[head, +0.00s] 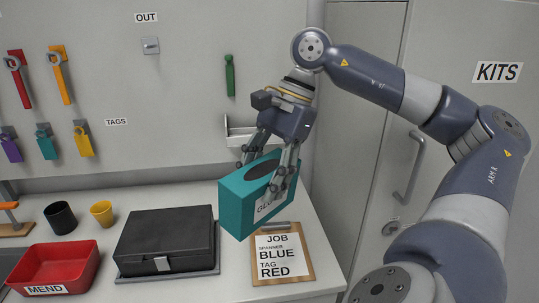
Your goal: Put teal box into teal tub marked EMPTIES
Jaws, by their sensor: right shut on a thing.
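The teal box (236,205) is in the head view, held tilted above the bench, over the back edge of the clipboard. It has a dark oval opening on top and a white label on its side, partly hidden by a finger. My right gripper (268,174) is shut on the teal box, with its fingers on either side of it. My left gripper is not in view. No teal tub marked EMPTIES shows in this view.
A clipboard (290,285) reading JOB lies below the box. A black case (165,238), a red MEND tub (72,262), a black cup (61,217) and a yellow cup (102,213) stand left. A small wall tray (240,135) is behind my gripper. A KITS door (480,100) is right.

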